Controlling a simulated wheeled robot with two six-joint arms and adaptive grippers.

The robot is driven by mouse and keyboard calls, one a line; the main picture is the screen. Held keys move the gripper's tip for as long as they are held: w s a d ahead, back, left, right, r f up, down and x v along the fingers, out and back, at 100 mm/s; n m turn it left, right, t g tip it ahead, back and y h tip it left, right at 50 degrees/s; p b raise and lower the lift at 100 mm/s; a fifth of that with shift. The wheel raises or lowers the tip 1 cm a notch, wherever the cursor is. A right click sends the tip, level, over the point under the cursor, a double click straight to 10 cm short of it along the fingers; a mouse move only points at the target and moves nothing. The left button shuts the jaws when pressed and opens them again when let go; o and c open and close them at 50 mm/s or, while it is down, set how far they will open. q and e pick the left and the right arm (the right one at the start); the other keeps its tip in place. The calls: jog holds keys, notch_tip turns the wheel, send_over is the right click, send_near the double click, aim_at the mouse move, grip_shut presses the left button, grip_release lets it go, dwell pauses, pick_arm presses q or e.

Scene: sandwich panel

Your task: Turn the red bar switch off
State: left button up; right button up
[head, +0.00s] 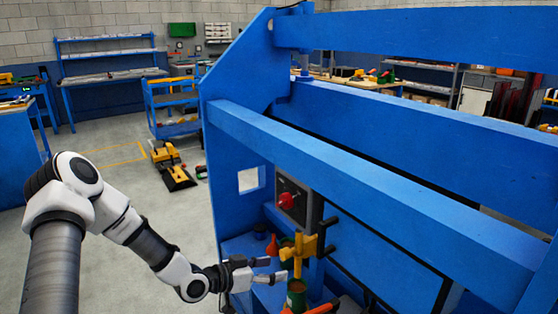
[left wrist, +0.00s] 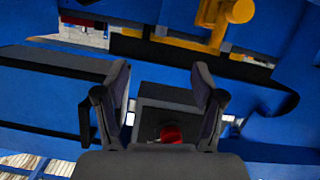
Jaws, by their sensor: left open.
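The red bar switch (head: 284,200) sits on a dark grey box on the inside of the blue frame, right of a square opening. Its exact angle is too small to tell. My left gripper (head: 272,268) is open and empty, below and a little left of the switch in the head view, apart from it. In the left wrist view the red switch (left wrist: 171,133) shows between the two open fingers of my left gripper (left wrist: 160,78), partly hidden by the gripper's body. My right gripper is in neither view.
A yellow valve-like fitting (head: 300,250) stands just right of my left fingertips, with a black handle (head: 326,236) beside it. A green can (head: 296,294) and an orange funnel (head: 272,245) are close by. Blue beams (head: 370,190) cross above and to the right.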

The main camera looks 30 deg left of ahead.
aim_at(279, 204)
pick_arm(q)
jog(key=a+r+m+t+p, duration=0.1)
jog(key=a+r+t+p, duration=0.15)
jog(key=r, duration=0.45)
jog(key=a+r+m+t+p, duration=0.1)
jog(key=a+r+p, duration=0.15)
jog(key=r, duration=0.55)
jog(key=shift+h, duration=0.4)
jog(key=b+x, duration=0.1)
jog(key=x, duration=0.1)
jog(key=b+x, duration=0.1)
jog(key=x, duration=0.2)
jog(key=a+f+b+x, duration=0.1)
jog(key=x, duration=0.1)
jog(key=shift+w+d, duration=0.15)
jog(key=shift+w, duration=0.25)
jog(key=shift+w+d, duration=0.15)
jog(key=shift+w, duration=0.2)
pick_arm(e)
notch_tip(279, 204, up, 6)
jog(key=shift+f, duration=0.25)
pick_arm(q)
jog(key=shift+r, duration=0.1)
jog(key=c, duration=1.2)
